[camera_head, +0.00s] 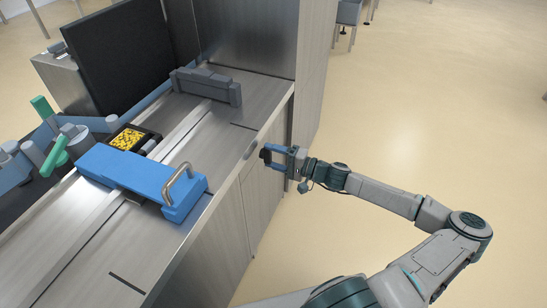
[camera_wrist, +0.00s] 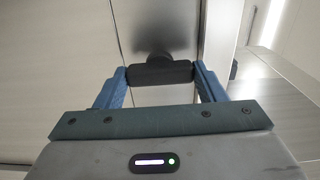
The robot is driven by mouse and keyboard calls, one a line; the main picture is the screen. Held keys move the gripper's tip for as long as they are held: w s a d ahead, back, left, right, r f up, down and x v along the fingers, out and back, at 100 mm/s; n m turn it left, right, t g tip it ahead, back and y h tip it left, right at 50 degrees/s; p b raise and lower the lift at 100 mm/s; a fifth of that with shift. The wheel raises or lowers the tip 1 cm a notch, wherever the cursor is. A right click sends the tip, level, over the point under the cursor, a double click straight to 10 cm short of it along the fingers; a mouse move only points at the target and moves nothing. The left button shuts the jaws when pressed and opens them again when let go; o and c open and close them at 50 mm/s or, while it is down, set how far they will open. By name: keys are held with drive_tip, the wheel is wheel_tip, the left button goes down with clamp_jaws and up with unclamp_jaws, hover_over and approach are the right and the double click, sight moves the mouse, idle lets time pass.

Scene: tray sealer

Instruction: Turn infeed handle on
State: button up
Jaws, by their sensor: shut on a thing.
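A black handle (camera_head: 265,155) sits on the front face of the machine's cabinet, just below the edge of the worktop. In the wrist view the handle (camera_wrist: 160,73) shows as a dark bar lying crosswise, with a round base behind it. My gripper (camera_head: 278,155) reaches it from the right. Its blue fingers (camera_wrist: 158,75) are shut on the two ends of the bar. The head view shows only part of the handle, as my fingers cover some of it.
On the worktop stand a blue box (camera_head: 142,178) with a metal loop handle (camera_head: 181,184), a black tray with yellow pieces (camera_head: 128,139) and a grey block (camera_head: 206,86). Floor to the right is clear.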

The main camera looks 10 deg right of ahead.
drive_tip(key=o, duration=1)
drive_tip(key=v, duration=1.4)
